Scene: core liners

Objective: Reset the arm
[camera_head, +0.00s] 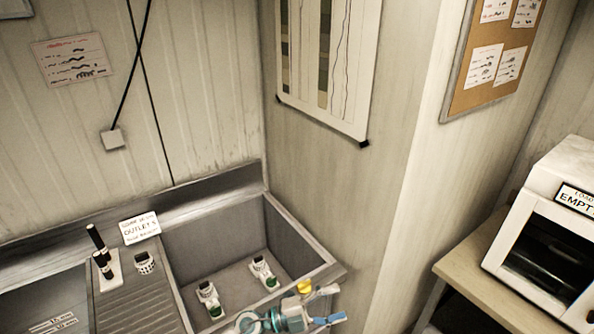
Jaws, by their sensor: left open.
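My left gripper (334,304) is at the bottom middle of the head view, by the front right corner of the metal basin (305,230). Its teal and blue body lies low in the frame, and its pale and blue fingers are spread apart pointing right. It looks open, with nothing seen between the fingers. A yellow part (304,286) shows beside the pale finger. The rest of my left arm is cut off by the bottom edge. My right gripper is not in view.
Two small white fittings with green ends, one left (209,299) and one right (263,272), sit in the basin. A white fitting (145,262) and a stand with black handles (105,264) are on the counter left. A white machine (550,240) stands on a desk (475,262) at right.

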